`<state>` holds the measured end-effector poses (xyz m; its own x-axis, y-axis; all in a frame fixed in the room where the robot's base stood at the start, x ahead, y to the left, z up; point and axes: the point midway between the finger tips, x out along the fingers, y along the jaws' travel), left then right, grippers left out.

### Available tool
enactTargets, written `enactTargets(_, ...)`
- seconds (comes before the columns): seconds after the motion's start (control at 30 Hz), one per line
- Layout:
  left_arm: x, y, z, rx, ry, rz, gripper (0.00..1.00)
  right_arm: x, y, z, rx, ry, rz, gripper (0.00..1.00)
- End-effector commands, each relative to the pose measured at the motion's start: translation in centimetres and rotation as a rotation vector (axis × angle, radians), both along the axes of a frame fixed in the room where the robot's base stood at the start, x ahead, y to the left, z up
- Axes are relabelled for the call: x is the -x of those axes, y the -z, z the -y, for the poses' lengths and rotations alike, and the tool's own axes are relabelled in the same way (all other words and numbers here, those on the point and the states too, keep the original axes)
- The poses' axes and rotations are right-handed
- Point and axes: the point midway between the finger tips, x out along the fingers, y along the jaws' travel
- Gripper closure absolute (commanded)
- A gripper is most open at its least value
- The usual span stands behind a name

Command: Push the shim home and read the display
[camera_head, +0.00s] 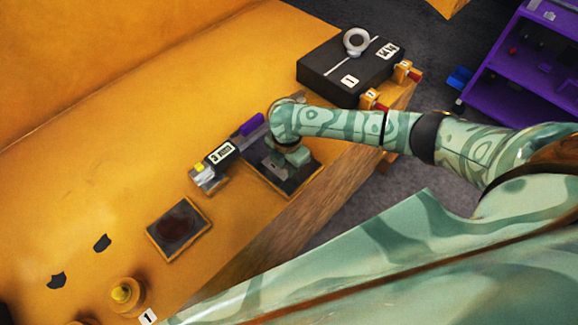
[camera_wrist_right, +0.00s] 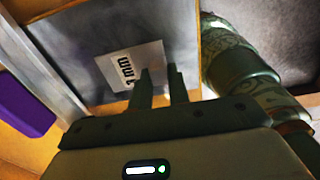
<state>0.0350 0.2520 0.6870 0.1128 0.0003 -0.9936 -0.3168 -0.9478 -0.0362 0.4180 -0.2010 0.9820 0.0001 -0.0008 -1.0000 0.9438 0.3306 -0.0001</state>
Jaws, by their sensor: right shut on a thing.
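My right gripper (camera_head: 285,172) is low over a dark wood-rimmed tray (camera_head: 310,183) on the table. In the right wrist view the two fingers (camera_wrist_right: 162,85) are close together in front of a grey plate (camera_wrist_right: 105,48) with a white "mm" label. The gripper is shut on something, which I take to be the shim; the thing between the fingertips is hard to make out. Left of the tray lies a black bar (camera_head: 236,143) with a "3 mm" label. A purple block (camera_head: 252,124) is at its far end. I cannot make out a display reading. My left gripper does not show.
Red-ended orange pieces (camera_head: 374,100) sit near the table edge. A purple shelf (camera_head: 530,70) stands beyond.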

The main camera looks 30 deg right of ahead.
Motion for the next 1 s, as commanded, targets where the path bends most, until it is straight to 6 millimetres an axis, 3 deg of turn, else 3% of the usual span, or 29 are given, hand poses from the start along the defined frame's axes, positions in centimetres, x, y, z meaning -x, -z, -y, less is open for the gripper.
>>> enactTargets(1.0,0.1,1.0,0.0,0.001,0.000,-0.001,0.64,-2.5,0.0,-0.6,-0.001,0.001,0.001,1.00)
